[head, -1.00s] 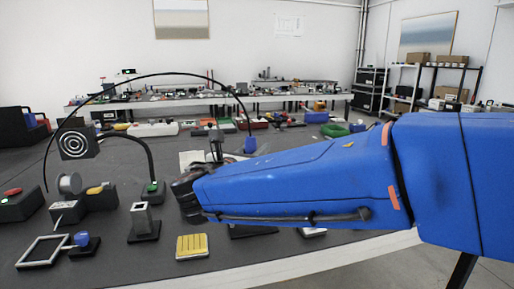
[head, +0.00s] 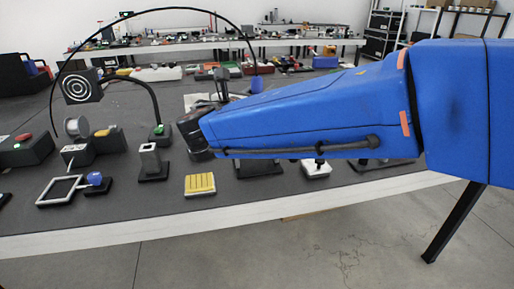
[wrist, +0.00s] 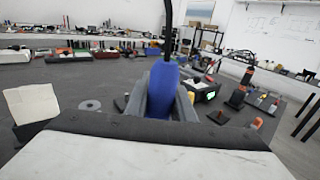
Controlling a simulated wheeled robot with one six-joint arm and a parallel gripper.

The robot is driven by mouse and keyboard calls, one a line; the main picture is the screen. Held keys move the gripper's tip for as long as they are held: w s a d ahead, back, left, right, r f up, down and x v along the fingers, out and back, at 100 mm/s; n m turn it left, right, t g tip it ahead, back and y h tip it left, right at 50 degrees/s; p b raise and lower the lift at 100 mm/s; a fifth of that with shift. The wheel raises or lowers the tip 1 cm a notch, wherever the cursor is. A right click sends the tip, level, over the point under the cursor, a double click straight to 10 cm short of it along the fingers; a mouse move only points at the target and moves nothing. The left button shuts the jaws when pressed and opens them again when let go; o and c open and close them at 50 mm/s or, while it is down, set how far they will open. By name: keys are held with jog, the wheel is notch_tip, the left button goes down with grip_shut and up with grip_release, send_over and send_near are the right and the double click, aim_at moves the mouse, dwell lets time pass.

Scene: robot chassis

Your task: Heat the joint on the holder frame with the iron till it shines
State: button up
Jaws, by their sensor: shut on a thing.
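In the head view a pale square holder frame (head: 41,201) lies at the front left of the dark bench, with a blue knob (head: 95,179) on a black base at its right side. The joint is too small to make out. My gripper (wrist: 163,98) is shut on the blue handle of the iron (wrist: 161,88) in the wrist view. The iron's black cord rises from the handle. In the head view the handle (head: 257,84) shows just beyond my arm, well to the right of the frame and apart from it. The iron's tip is hidden.
A yellow sponge (head: 200,185) and a grey upright holder (head: 150,161) stand right of the frame. A wire spool (head: 76,126) and a fan with a ringed face (head: 81,87) stand behind it. The cord arches over the bench (head: 232,205).

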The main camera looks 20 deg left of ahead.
jog(key=shift+f, duration=0.3)
jog(key=shift+r, duration=0.15)
dwell(1.5)
notch_tip(320, 180, up, 7)
jog(key=shift+r, duration=0.15)
dwell(0.5)
dwell(0.4)
